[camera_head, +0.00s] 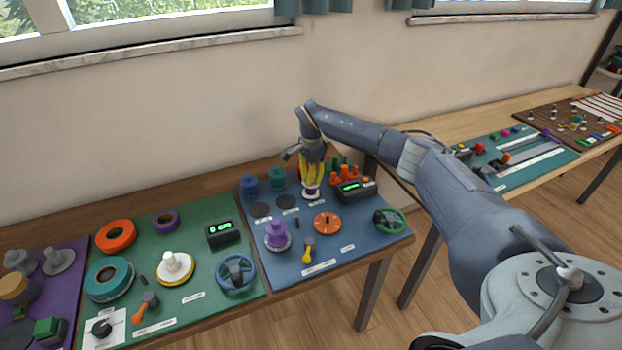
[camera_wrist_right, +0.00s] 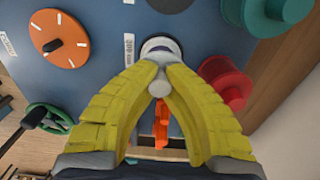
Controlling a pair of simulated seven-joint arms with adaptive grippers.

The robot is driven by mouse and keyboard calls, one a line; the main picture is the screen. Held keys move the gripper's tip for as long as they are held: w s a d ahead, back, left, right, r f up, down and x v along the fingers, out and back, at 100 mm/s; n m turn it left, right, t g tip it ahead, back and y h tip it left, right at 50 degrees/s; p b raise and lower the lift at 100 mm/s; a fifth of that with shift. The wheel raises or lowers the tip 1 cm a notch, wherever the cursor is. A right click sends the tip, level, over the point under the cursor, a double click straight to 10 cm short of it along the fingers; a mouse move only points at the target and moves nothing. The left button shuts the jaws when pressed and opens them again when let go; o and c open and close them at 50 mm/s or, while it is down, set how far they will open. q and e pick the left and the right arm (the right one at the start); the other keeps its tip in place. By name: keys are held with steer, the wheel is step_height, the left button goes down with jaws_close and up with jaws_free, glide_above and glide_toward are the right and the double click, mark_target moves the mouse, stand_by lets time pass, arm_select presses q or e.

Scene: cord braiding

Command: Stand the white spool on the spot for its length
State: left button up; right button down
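The white spool (camera_wrist_right: 160,46) is small, with a pale rim and a dark purplish band. It stands upright at the right end of a row of dark round spots (camera_head: 286,201) on the blue board. In the head view its lower part (camera_head: 312,193) shows below my right gripper (camera_head: 312,184). The yellow fingers of that gripper (camera_wrist_right: 157,82) close together on the spool's pale top. The fingers cover much of the spool, and the spot under it is hidden. A printed label (camera_wrist_right: 130,48) lies beside it. My left gripper is not in view.
A red spool (camera_wrist_right: 226,82) stands close beside the fingers, with a teal spool (camera_head: 277,178) and a blue spool (camera_head: 249,183) farther left. Orange pegs (camera_head: 345,174) stand behind the box.

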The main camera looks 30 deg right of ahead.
steer(key=shift+f, duration=0.1)
steer(key=c, duration=1.6)
jaws_free()
step_height(320, 180, up, 12)
steer(key=shift+w+d+r, duration=0.1)
steer(key=shift+r, duration=0.05)
steer(key=shift+w, duration=0.1)
